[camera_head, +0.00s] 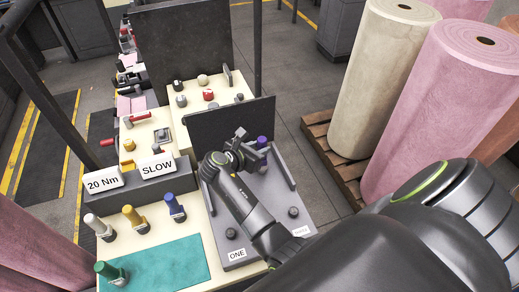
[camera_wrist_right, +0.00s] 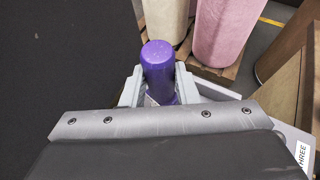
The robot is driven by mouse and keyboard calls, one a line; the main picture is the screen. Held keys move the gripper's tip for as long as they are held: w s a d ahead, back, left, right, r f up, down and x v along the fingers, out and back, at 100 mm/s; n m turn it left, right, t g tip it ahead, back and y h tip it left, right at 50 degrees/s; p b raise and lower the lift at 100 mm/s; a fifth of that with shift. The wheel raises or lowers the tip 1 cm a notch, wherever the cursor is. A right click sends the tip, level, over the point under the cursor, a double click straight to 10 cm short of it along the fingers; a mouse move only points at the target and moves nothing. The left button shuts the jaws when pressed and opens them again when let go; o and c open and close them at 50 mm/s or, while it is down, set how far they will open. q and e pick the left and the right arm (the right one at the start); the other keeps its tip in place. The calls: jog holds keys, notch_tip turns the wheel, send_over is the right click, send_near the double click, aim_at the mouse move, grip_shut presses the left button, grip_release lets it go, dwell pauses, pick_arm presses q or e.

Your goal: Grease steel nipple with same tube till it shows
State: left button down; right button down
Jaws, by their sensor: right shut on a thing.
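My right gripper (camera_head: 256,146) is shut on a purple tube (camera_head: 262,142) over the back part of a grey board. In the right wrist view the purple tube (camera_wrist_right: 159,65) stands up between the two light grey fingers (camera_wrist_right: 160,92). Its lower part is hidden by the gripper body. Small dark round fittings (camera_head: 293,212) and (camera_head: 231,233) sit on the grey board (camera_head: 262,190); I cannot tell which thing is the steel nipple or whether grease shows. My left gripper is not in view.
A dark upright panel (camera_head: 225,122) stands behind the gripper. Signs read "20 Nm" and "SLOW" (camera_head: 157,168). Large felt rolls (camera_head: 440,110) stand right.

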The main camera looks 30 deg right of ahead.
jog(key=shift+s+f, duration=0.1)
jog(key=shift+f, duration=0.55)
dwell(1.6)
jog(key=shift+r+p, duration=0.45)
jog(key=shift+r, duration=3.2)
